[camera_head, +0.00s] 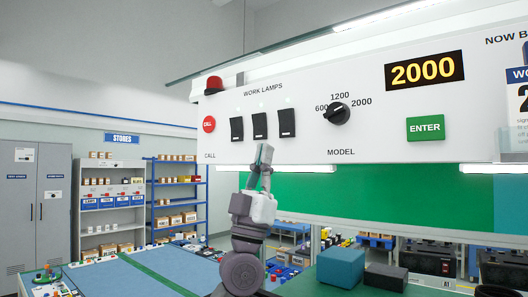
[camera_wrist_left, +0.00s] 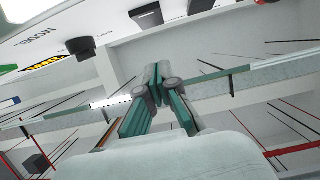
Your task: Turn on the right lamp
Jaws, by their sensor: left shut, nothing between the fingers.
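The white panel (camera_head: 370,135) carries three black rocker switches under the words WORK LAMPS. They are the left switch (camera_head: 237,128), the middle switch (camera_head: 259,125) and the right switch (camera_head: 286,123). The right switch (camera_wrist_left: 146,15) also shows near the top of the left wrist view, beside the black model knob (camera_wrist_left: 79,46). My left gripper (camera_head: 265,154) is shut and empty, pointing up just below the panel's switches, between the middle and right ones in the picture. Its fingertips (camera_wrist_left: 158,82) appear apart from the switches. My right gripper is not identifiable.
A red CALL button (camera_head: 208,124) is left of the switches. The model knob (camera_head: 337,113), a green ENTER button (camera_head: 425,128) and a display reading 2000 (camera_head: 424,71) are to the right.

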